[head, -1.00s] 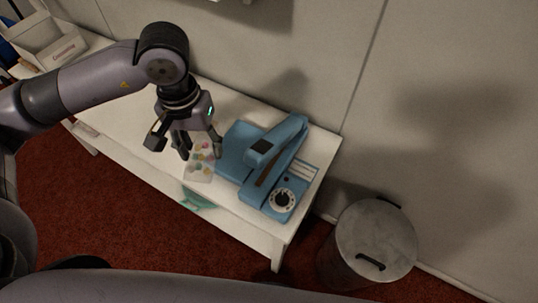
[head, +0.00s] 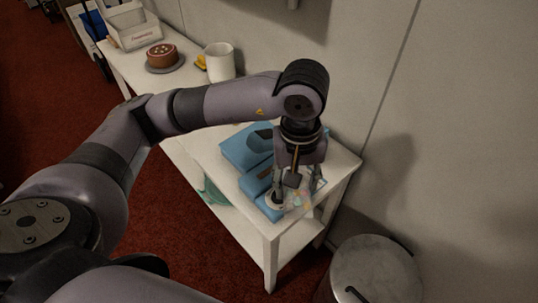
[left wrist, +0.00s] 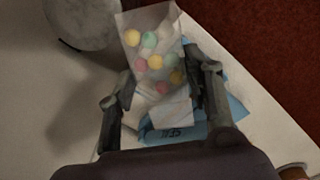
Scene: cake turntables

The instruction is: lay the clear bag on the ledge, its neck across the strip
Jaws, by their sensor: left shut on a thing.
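The clear bag (left wrist: 152,42) holds several coloured round sweets, green, yellow, pink and orange. In the head view the bag (head: 309,196) shows partly behind my left gripper (head: 293,202). In the left wrist view my left gripper (left wrist: 162,92) is shut on the bag, which extends beyond the fingers. The blue sealer (head: 241,152) stands on the table, and the gripper is over its right, dial end. A blue part marked "SEAL" (left wrist: 172,133) shows below the bag in the wrist view. The ledge and strip are not clearly visible behind the gripper. My right gripper is out of view.
The white table (head: 204,142) has a wall behind it. A metal bin (head: 372,272) stands on the floor by the right end.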

